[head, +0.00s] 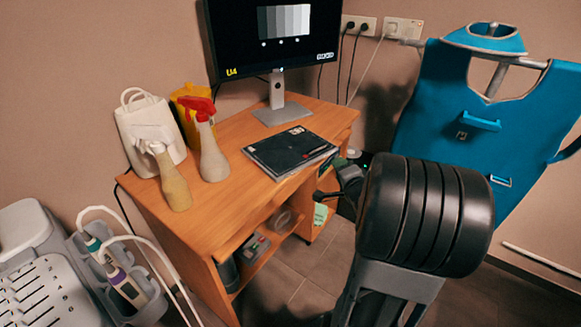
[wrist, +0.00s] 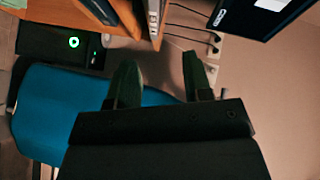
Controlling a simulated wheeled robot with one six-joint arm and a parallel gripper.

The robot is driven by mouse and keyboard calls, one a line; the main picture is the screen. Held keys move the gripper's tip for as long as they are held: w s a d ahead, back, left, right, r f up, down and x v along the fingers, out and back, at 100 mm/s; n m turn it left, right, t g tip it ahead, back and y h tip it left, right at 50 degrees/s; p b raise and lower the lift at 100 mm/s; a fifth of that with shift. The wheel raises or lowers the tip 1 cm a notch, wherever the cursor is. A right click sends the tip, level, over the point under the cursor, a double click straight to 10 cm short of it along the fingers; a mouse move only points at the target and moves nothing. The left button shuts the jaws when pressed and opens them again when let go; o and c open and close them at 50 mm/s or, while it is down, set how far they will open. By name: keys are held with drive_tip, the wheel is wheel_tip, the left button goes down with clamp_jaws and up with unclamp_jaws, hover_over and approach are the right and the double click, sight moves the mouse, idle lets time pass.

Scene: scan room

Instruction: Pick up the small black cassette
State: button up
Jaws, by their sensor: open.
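A flat black slab (head: 288,148) with pale marks on its cover lies on the wooden desk in the head view, near the desk's right edge. It is the likeliest cassette, though it could be a book. My gripper (head: 345,180) is to the right of it, past the desk edge, and partly hidden by my arm. In the wrist view my gripper (wrist: 160,82) is open, its two dark fingers apart with nothing between them. A narrow pale edge with lettering (wrist: 154,17) shows at the top of that view; I cannot tell if it is the slab.
A monitor (head: 278,55) stands at the back of the desk (head: 237,130). Spray bottles (head: 209,150) and a white container (head: 148,130) stand at its left. A blue apron (head: 455,120) hangs at right. A black box with a green light (wrist: 62,45) shows in the wrist view.

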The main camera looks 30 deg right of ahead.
sight(327, 155)
drive_tip(key=w+d+f+b, duration=0.1)
drive_tip(key=w+b, duration=0.1)
drive_tip(key=w, duration=0.2)
drive_tip(key=w+d+f+m+t+y+b, duration=0.1)
drive_tip(key=w+b, duration=0.1)
drive_tip(key=w, duration=0.2)
drive_tip(key=w+d+f+m+t+b, duration=0.1)
drive_tip(key=w+b, duration=0.1)
drive_tip(key=w, duration=0.2)
idle(0.4)
clamp_jaws()
idle(0.3)
